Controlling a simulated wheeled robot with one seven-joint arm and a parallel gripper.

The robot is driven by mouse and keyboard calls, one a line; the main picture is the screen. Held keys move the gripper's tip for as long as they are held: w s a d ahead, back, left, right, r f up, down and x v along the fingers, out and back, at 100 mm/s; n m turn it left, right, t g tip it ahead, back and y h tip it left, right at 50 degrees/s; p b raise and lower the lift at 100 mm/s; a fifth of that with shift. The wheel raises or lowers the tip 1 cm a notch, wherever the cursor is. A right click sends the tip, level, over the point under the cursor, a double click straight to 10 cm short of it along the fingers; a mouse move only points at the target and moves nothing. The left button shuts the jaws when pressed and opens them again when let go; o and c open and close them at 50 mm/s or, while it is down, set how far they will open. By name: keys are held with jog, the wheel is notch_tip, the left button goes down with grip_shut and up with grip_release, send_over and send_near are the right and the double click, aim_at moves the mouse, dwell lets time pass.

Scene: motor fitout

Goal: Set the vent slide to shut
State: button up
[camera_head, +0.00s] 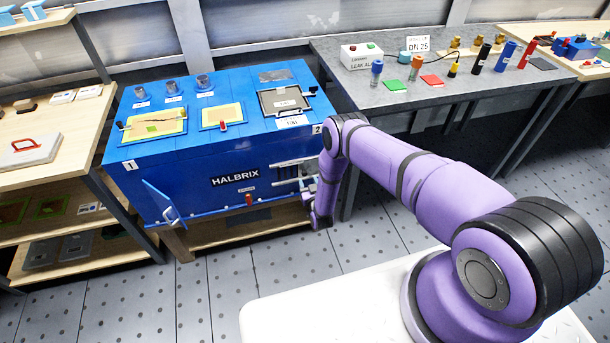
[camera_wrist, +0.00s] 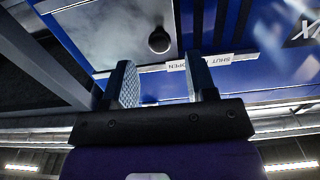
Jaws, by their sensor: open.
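The vent slide (camera_wrist: 100,32) shows in the wrist view as a pale metal plate with a round dark knob (camera_wrist: 159,40). A small upside-down label strip (camera_wrist: 177,66) beside it reads SHUT towards the right and OPEN towards the left; a finger hides part of it. The knob is near the OPEN end. My gripper (camera_wrist: 163,82) is open, its two fingers apart, with the knob beyond the gap and nothing held. In the head view my gripper is by the right part of the blue HALBRIX unit's front (camera_head: 190,178), where my arm partly hides the slide.
A small blue door (camera_head: 161,203) stands open at the unit's lower left. A red handle (camera_head: 249,199) is low on its front. A grey bench (camera_head: 440,82) with several tools stands right; a wooden shelf (camera_head: 52,118) stands left. Open floor lies in front.

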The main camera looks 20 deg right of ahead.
aim_at(305, 175)
jog(key=shift+w, duration=2.45)
